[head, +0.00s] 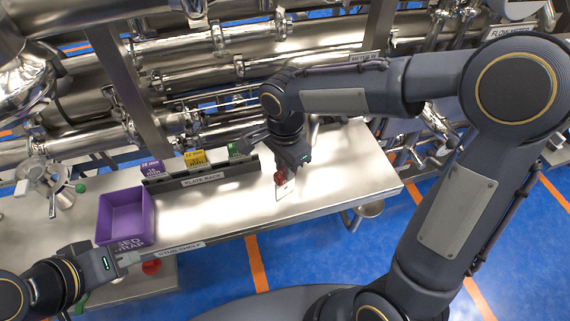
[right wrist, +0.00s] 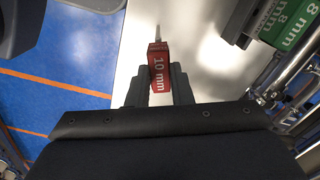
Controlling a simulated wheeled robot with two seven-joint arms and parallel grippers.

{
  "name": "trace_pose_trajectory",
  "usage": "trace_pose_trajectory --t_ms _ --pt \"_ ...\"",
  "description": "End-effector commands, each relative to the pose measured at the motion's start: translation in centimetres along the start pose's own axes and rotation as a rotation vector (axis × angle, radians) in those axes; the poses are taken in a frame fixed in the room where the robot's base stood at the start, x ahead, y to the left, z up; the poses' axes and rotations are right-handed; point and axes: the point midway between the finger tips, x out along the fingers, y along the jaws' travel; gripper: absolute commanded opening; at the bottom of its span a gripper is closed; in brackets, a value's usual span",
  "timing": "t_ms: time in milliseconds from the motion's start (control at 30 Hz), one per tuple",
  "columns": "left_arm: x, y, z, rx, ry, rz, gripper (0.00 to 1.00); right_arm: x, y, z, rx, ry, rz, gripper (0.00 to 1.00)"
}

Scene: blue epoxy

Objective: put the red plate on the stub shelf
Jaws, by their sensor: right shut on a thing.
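The red plate (right wrist: 158,70), marked 10 mm, is between the fingers of my right gripper (right wrist: 156,88), which is shut on it. In the head view the red plate (head: 281,178) shows just below my right gripper (head: 290,166), over the white bench, right of the plate rack. I cannot tell whether it touches the bench. The stub shelf (head: 180,249) shows its label at the bench's near left edge, and a red round thing (head: 151,267) is just below the label. My left gripper (head: 122,260) is beside the label's left end; its finger opening is unclear.
Steel pipes run behind the bench (head: 340,180). The bench's right part is clear.

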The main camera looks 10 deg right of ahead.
Motion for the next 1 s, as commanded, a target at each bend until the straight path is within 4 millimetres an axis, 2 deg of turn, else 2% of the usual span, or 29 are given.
trace_pose_trajectory --t_ms 167,200,333,600,733,867,1000 --pt "0.4 -0.2 0.2 0.000 0.000 0.000 0.00 0.5 0.0 0.0 0.000 0.000 -0.001 0.00" --pt "0.3 -0.1 0.1 0.000 0.000 0.000 0.00 0.3 0.0 0.0 0.000 0.000 0.000 0.25" --pt "0.2 -0.1 0.1 0.000 0.000 0.000 0.00 0.3 0.0 0.0 0.000 0.000 0.000 0.41" --pt "0.2 -0.1 0.1 0.000 0.000 0.000 0.00 0.2 0.0 0.0 0.000 0.000 0.000 0.41" --pt "-0.1 0.0 -0.1 0.000 0.000 0.000 0.00 -0.6 -0.1 0.0 0.000 0.001 -0.003 0.41" --pt "-0.2 0.1 -0.1 0.000 0.000 0.000 0.00 -2.9 -0.1 0.0 0.001 0.001 -0.006 0.41" --pt "-0.4 0.2 -0.2 0.000 0.000 0.000 0.00 -6.1 -0.1 0.0 0.000 0.000 -0.007 0.41"
